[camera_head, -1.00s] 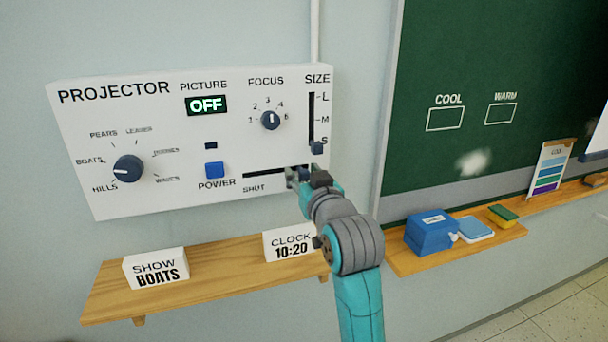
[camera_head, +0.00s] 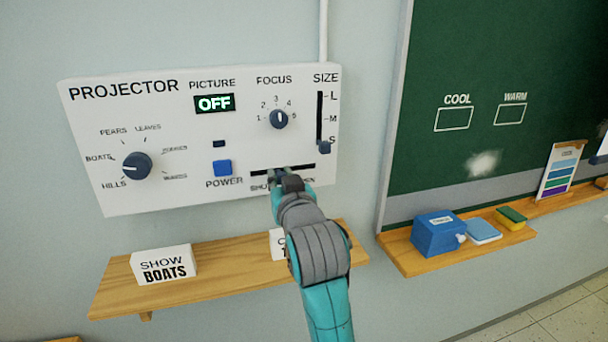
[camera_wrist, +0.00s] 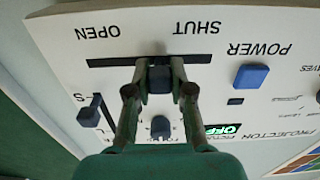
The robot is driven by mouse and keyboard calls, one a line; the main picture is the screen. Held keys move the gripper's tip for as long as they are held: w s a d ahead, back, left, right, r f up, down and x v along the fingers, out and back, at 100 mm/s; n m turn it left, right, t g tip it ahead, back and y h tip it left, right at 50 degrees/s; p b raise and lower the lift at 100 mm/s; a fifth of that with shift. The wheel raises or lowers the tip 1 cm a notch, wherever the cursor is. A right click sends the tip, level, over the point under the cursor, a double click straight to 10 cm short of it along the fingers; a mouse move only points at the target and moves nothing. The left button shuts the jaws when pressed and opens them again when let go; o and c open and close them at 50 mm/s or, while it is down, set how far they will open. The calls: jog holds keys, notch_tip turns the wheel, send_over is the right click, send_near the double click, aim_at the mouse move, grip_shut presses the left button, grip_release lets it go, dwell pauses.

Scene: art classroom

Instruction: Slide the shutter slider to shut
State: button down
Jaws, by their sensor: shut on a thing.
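The shutter slider's dark slot (camera_head: 302,167) runs sideways low on the white projector panel (camera_head: 90,190). In the wrist view, which shows the panel upside down, the slot (camera_wrist: 108,62) has OPEN at its left end and SHUT at its right. The dark blue slider knob (camera_wrist: 159,79) sits near the middle of the slot, slightly to the SHUT side. My gripper (camera_head: 278,175) is shut on the knob, one finger on each side, as the wrist view also shows (camera_wrist: 159,68). In the head view my gripper hides the knob.
The blue power button (camera_head: 222,167) is left of my gripper, and the size slider knob (camera_head: 325,147) is up to the right. A wooden shelf (camera_head: 215,277) below holds a SHOW BOATS sign (camera_head: 163,264) and a clock sign (camera_head: 277,244), partly hidden by my arm.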

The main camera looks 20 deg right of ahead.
aim_at(258, 172)
jog(key=shift+a, duration=2)
jog(key=c, duration=1)
grip_release()
jog(key=shift+a, duration=0.15)
jog(key=shift+s, duration=0.15)
jog(key=s, duration=1.1)
jog(key=shift+s, duration=0.35)
